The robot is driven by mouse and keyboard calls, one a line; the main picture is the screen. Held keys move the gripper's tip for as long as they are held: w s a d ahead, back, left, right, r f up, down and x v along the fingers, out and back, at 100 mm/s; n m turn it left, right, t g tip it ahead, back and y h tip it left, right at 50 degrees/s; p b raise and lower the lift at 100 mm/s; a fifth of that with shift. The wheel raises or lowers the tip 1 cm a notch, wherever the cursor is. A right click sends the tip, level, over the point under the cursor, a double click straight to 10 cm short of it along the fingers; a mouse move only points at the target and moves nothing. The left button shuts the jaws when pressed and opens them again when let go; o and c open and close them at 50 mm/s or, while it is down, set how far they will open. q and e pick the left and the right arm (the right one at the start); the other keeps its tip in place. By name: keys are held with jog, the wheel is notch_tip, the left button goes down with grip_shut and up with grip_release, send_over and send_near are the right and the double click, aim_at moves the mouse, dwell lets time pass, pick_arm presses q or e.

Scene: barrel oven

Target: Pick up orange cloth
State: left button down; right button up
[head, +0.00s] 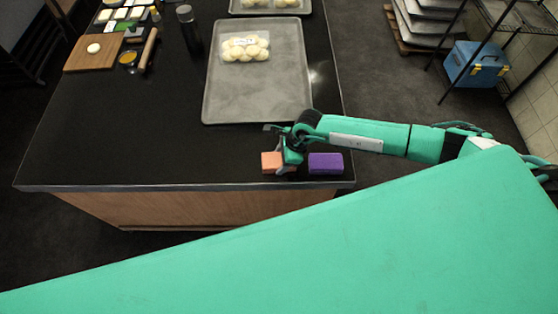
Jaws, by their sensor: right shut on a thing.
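The orange cloth (270,162) is a small orange block-like piece near the front right edge of the black counter. My right gripper (283,168) is at its right side and shut on it. The gripper and wrist hide part of the cloth's right end. Whether the cloth is clear of the counter cannot be told. My left gripper is not in view.
A purple block (326,163) lies just right of the gripper. Behind is a grey tray (258,95) with a bag of dough balls (244,47). A wooden board (94,52) and a rolling pin (149,48) lie far left. The counter's left front (130,150) is clear.

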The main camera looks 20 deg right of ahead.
jog(key=shift+r, duration=0.1)
notch_tip(320, 180, up, 20)
jog(key=b, duration=0.6)
jog(key=shift+b, duration=0.3)
